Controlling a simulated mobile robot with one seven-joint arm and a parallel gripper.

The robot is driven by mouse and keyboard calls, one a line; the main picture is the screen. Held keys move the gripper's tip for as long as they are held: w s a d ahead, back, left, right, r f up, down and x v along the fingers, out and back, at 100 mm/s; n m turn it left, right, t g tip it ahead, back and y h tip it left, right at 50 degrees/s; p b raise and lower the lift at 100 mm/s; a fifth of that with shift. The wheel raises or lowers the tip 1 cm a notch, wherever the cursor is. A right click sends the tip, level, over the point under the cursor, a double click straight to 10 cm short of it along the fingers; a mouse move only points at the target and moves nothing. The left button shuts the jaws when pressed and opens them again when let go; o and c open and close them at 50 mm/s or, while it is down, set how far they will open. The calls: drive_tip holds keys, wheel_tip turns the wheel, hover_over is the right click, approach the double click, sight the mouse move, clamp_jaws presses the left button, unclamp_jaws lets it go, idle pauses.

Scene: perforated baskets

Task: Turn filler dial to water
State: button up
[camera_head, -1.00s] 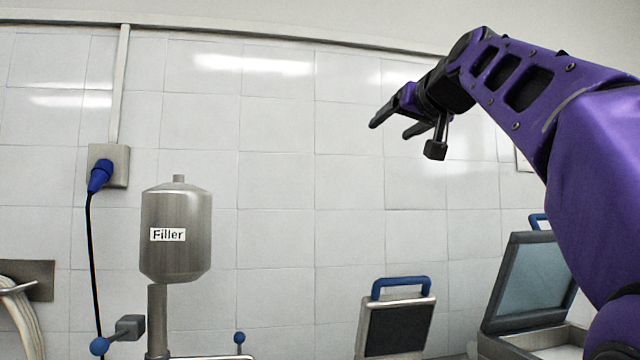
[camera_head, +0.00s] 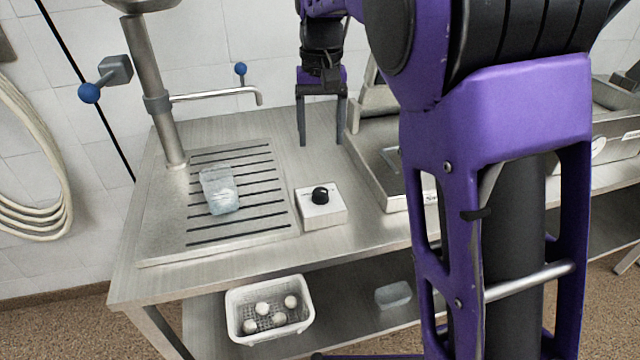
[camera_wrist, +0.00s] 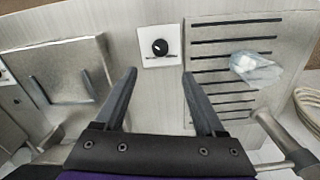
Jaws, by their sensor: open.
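The dial (camera_head: 320,195) is a black knob on a small white box (camera_head: 322,214) that stands on the steel table, right of the slotted drain plate. In the wrist view the dial (camera_wrist: 160,46) lies ahead, between the lines of the two fingers, with a light pointer mark on it. My gripper (camera_head: 322,142) is open and empty, pointing down above the table behind the box and apart from it. The filler's post (camera_head: 155,105) and spout (camera_head: 215,95) stand at the back left; the filler's tank is mostly out of view.
A clear bag-like item (camera_head: 220,190) lies on the drain plate (camera_head: 265,225). A steel tray-like machine (camera_head: 375,185) stands right of the box. A white perforated basket (camera_head: 232,318) with several pale round items sits on the lower shelf. A blue-knobbed lever (camera_head: 89,93) juts left.

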sight(321, 190)
wheel_tip(321, 190, down, 14)
drive_tip(key=shift+f+b, duration=0.1)
drive_tip(key=shift+b, duration=0.85)
clamp_jaws()
